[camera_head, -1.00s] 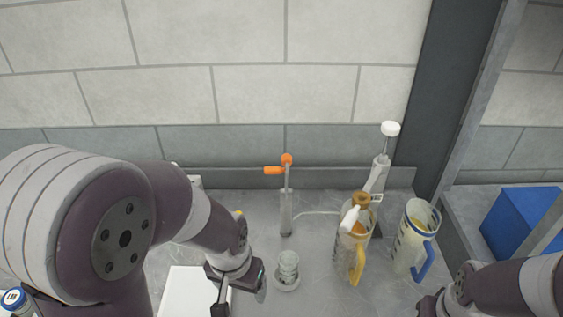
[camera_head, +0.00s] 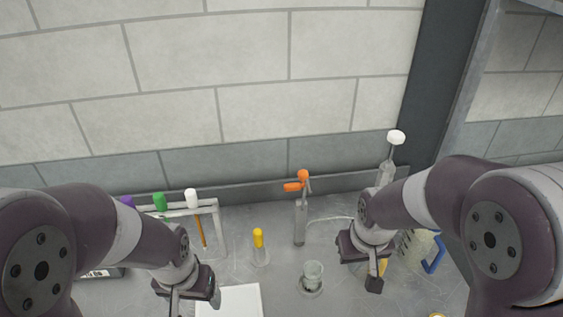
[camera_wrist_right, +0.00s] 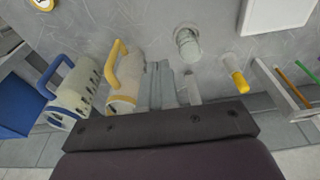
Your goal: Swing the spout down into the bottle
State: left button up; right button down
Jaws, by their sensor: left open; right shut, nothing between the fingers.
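A clear upright cylinder (camera_head: 300,225) with an orange side-pointing top (camera_head: 295,186) stands near the wall. A clear cup-like vessel (camera_head: 312,273) stands in front of it. I cannot tell which part is the task's spout or bottle. My right gripper (camera_head: 360,277) is shut and empty, to the right of the clear vessel and in front of the yellow-handled jug. That jug (camera_wrist_right: 124,82) shows in the right wrist view but is mostly hidden in the head view. My left gripper (camera_head: 194,300) is open and empty at the lower left, beside a white board.
A white-knobbed pump (camera_head: 396,137) stands behind my right arm. A blue-handled jug (camera_wrist_right: 70,98) is at the right.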

jog(key=w+a+r+t+p, duration=0.1)
jog(key=w+a+r+p, duration=0.2)
jog(key=w+a+r, duration=0.3)
jog(key=w+a+r+t+p, duration=0.1)
jog(key=w+a+r+p, duration=0.2)
jog(key=w+a+r, duration=0.3)
jog(key=w+r, duration=0.4)
jog(key=r, duration=0.4)
jog(key=shift+w+a, duration=0.2)
jog(key=shift+a, duration=0.15)
jog(key=shift+f, duration=0.1)
jog(key=b, duration=0.4)
send_over(293, 184)
notch_tip(293, 184, down, 5)
notch_tip(293, 184, down, 8)
jog(key=p, duration=0.3)
jog(key=shift+r, duration=0.25)
jog(key=shift+f, duration=0.15)
